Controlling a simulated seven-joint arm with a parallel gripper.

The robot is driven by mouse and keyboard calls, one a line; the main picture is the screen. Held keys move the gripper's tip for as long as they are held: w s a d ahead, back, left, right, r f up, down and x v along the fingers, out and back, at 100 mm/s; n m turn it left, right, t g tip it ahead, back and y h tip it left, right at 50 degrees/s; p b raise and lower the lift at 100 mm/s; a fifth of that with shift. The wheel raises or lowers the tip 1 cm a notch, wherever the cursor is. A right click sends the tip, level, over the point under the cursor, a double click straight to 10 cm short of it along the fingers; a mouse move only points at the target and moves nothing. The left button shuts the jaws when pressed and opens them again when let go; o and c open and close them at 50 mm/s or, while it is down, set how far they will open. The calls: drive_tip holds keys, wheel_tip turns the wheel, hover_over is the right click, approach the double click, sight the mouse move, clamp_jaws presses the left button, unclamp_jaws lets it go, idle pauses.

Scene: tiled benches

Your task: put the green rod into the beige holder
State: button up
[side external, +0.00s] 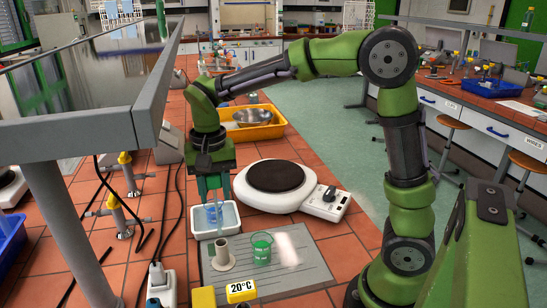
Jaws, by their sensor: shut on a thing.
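My gripper (213,198) points straight down over the white tray (233,232), behind the beige holder. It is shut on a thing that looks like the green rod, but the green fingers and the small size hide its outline. I see no green rod lying elsewhere. The beige holder (222,254), a short upright tube on a wider base, stands on the grey mat, in front of the tray and apart from my gripper.
A green beaker (261,248) and a whitish blurred object (287,249) stand right of the holder on the grey mat (312,272). A white hotplate (273,187) is behind them. A yellow tray (254,124) with a metal bowl is farther back. A yellow "20°C" display (240,290) is in front.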

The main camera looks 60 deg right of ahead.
hover_over(219, 229)
drive_tip(key=shift+w+d+f, duration=0.1)
drive_tip(key=shift+d+f, duration=0.05)
drive_tip(key=shift+f, duration=0.9)
drive_tip(key=shift+w+d+f, duration=0.1)
drive_tip(key=shift+f, duration=1.05)
drive_tip(key=shift+f, duration=2.2)
drive_tip(key=o, duration=1.2)
drive_tip(key=shift+o, duration=0.2)
wheel_tip(219, 229, up, 17)
drive_tip(key=shift+f, duration=0.1)
